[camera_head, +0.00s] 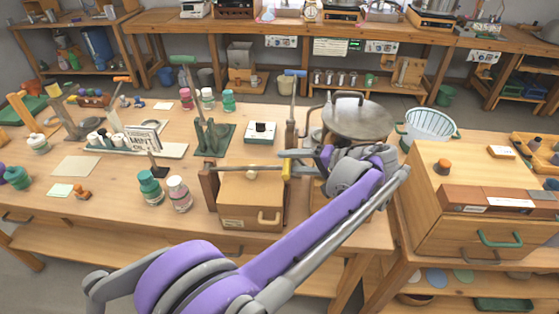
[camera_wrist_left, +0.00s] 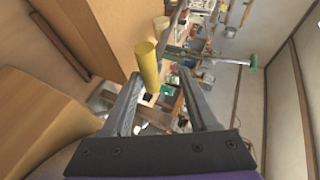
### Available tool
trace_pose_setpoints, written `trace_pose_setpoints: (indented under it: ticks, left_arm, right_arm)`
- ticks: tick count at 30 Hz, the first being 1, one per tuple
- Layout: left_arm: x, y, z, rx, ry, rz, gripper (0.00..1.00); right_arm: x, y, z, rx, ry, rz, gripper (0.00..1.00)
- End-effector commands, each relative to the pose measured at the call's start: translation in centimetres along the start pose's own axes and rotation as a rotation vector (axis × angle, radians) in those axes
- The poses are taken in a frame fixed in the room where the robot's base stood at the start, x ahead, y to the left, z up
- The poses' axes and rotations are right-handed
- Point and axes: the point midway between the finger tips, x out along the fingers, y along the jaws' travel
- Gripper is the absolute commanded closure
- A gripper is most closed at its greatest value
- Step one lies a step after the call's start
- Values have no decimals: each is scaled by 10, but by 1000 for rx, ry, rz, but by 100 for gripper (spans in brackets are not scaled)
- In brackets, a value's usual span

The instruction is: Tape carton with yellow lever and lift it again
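A light-brown box-shaped carton (camera_head: 250,207) stands near the front of the table, between dark wooden side posts with a bar across its top. The yellow lever (camera_head: 286,171) is at the right end of that bar and appears roughly upright. My left gripper (camera_head: 294,158) is beside the lever, reaching in from the right. In the left wrist view the yellow lever (camera_wrist_left: 148,66) lies just ahead of and close to the left finger. The fingers (camera_wrist_left: 160,92) are apart, with nothing clearly clamped between them. Contact cannot be told. My right gripper is not in view.
Two lidded jars (camera_head: 179,194) stand left of the carton. A wooden cabinet (camera_head: 470,235) is at the right.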

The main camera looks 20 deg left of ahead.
Motion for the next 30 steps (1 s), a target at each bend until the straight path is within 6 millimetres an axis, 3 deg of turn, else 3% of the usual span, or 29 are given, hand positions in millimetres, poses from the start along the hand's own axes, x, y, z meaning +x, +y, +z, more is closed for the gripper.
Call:
trace_pose_setpoints:
  ticks: [3, 9, 30]
  left_arm:
    - [-25, 0, -1, 2, 4, 1, 43]
    - [-48, 0, 0, 0, 1, 0, 43]
    - [-53, 0, 0, 0, -1, 0, 43]
  right_arm:
    - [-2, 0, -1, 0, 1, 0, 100]
    - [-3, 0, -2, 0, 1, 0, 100]
    - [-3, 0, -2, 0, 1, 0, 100]
